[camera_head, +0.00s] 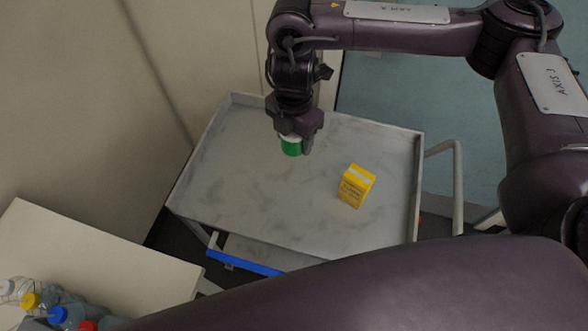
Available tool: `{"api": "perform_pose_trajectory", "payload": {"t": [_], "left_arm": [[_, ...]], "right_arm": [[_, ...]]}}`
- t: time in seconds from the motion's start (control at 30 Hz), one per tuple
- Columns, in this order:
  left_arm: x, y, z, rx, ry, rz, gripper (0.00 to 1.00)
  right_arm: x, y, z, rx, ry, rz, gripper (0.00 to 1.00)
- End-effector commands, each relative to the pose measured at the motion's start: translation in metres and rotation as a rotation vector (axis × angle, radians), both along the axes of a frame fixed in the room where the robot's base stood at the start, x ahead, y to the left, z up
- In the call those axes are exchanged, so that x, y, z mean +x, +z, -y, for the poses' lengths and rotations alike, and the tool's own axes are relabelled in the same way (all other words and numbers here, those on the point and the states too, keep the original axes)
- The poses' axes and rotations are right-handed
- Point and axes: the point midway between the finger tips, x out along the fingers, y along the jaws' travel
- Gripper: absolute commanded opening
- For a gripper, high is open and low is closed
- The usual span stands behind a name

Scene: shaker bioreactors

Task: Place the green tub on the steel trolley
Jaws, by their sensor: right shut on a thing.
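The green tub (291,147) has a pale top and is in my right gripper (294,137), over the far half of the steel trolley (240,196). The gripper points down and is shut on the tub, hiding much of its upper part. I cannot tell whether the tub's base touches the trolley top. The trolley has a grey tray top with a raised rim. My left gripper is not in view.
A yellow box (356,185) stands on the trolley, right of the tub. The trolley's left and front areas are clear. A pale counter (90,258) with several capped bottles (60,312) is at lower left. A wall rises behind the trolley's left side.

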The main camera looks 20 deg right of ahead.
Motion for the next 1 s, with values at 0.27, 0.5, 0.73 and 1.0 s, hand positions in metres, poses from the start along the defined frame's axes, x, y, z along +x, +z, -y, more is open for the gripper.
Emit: {"api": "perform_pose_trajectory", "payload": {"t": [0.27,0.5,0.73,1.0], "left_arm": [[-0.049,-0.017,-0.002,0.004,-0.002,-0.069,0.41],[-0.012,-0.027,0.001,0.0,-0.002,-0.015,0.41],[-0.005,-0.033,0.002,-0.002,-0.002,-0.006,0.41],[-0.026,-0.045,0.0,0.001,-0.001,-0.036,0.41]], "right_arm": [[-0.002,-0.08,0.0,0.002,-0.005,-0.008,0.3],[-0.001,-0.126,-0.001,0.002,-0.003,-0.004,0.3],[-0.001,-0.148,0.0,0.001,-0.003,-0.004,0.3],[0.0,-0.171,0.0,0.0,-0.002,0.0,0.3]]}}
